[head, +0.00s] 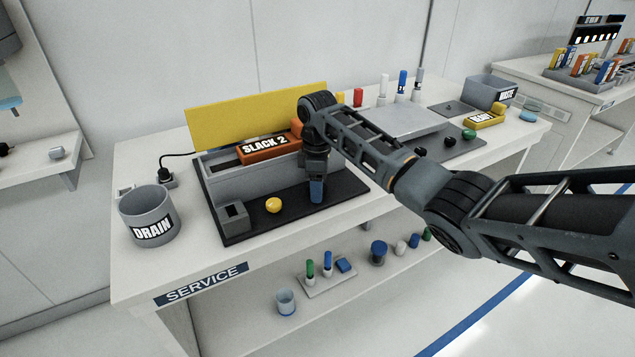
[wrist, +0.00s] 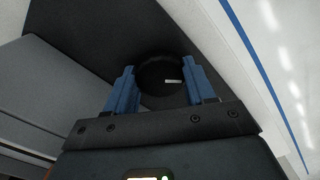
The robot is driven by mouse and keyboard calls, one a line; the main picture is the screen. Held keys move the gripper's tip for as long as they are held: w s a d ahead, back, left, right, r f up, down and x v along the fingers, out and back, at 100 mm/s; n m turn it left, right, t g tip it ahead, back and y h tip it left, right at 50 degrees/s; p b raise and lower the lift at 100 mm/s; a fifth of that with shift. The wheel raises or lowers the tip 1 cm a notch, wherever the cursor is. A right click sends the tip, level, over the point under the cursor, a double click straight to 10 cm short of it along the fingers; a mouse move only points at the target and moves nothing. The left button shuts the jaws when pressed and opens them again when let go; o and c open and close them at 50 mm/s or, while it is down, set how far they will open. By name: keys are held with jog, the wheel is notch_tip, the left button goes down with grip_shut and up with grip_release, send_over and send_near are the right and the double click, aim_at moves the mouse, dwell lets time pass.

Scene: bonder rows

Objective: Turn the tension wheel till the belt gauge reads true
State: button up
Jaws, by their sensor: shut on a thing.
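My gripper (head: 316,192) points down at the right part of the black base of a grey machine (head: 228,172) on the service bench. In the wrist view its two blue fingers (wrist: 162,78) are shut on opposite sides of a round black wheel (wrist: 153,72), which has a short white mark on its face. The fingers and wrist hide the wheel in the head view. An orange sign reading "SLACK 2" (head: 265,148) sits on top of the machine, left of my gripper. No gauge needle can be made out.
A yellow panel (head: 230,118) stands behind the machine. A yellow knob (head: 273,205) and a small grey box (head: 234,217) are on the base's front left. A grey "DRAIN" cup (head: 148,214) stands at the left, with a "WASTE" bin (head: 487,90) at the far right.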

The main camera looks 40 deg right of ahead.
jog(key=n, duration=0.3)
jog(key=shift+n+p, duration=0.35)
jog(key=shift+n, duration=0.05)
jog(key=n, duration=0.3)
jog(key=shift+n, duration=0.3)
jog(key=n, duration=0.4)
jog(key=shift+p, duration=0.35)
jog(key=shift+n, duration=2)
jog(key=o, duration=1)
jog(key=shift+o, duration=0.2)
jog(key=shift+r, duration=0.1)
